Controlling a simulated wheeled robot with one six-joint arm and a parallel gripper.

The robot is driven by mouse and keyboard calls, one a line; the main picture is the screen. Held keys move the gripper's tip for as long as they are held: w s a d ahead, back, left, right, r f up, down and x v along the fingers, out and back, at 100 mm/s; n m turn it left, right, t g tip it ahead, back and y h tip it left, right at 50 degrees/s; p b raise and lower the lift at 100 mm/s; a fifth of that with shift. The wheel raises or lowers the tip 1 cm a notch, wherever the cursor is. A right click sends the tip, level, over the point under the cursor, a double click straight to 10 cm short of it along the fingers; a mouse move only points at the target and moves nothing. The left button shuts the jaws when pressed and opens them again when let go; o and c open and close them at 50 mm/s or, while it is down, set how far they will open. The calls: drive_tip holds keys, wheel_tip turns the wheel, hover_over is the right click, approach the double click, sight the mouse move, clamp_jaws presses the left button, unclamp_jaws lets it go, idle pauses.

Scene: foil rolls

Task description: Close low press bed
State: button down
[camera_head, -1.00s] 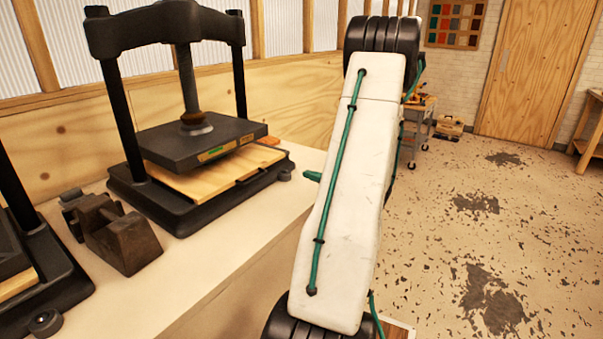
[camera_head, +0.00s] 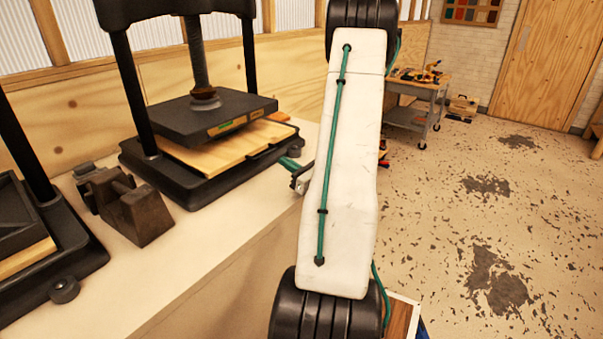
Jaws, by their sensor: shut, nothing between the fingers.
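A black press (camera_head: 215,118) stands on the counter at upper left, its dark upper plate raised on a screw. Its pale wooden bed (camera_head: 215,155) lies beneath the plate and sticks out in front, with a dark handle (camera_head: 275,149) at its front edge. A second press (camera_head: 40,250) is cut off at the left edge, and a little pale wood shows in it. I cannot tell from this view which press is the low one. My gripper (camera_head: 287,163) shows as a small green tip beside my white arm, just right of the first press's base.
A dark block-like tool (camera_head: 135,205) sits on the pale counter (camera_head: 190,245) between the presses. A wooden wall backs the counter. A tool cart (camera_head: 415,100) stands beyond my arm, and the speckled floor at right is clear.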

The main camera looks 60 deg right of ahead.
sight(260, 150)
drive_tip(key=shift+x, duration=2)
drive_tip(key=shift+w, duration=0.1)
drive_tip(key=x, duration=0.3)
drive_tip(key=shift+w+f, duration=0.25)
drive_tip(key=shift+w, duration=0.15)
drive_tip(key=shift+w+d+r, duration=0.15)
drive_tip(key=shift+w, duration=0.1)
drive_tip(key=shift+s+a, duration=0.25)
drive_tip(key=v, duration=0.5)
drive_tip(key=d+v, duration=0.1)
drive_tip(key=v, duration=0.2)
drive_tip(key=shift+s+d+f, duration=0.1)
drive_tip(key=shift+s+f, duration=0.1)
drive_tip(key=shift+f, duration=0.05)
drive_tip(key=v, duration=0.3)
drive_tip(key=a+v, duration=0.1)
drive_tip(key=v, duration=0.1)
drive_tip(key=shift+s+f, duration=0.1)
drive_tip(key=shift+s, duration=0.15)
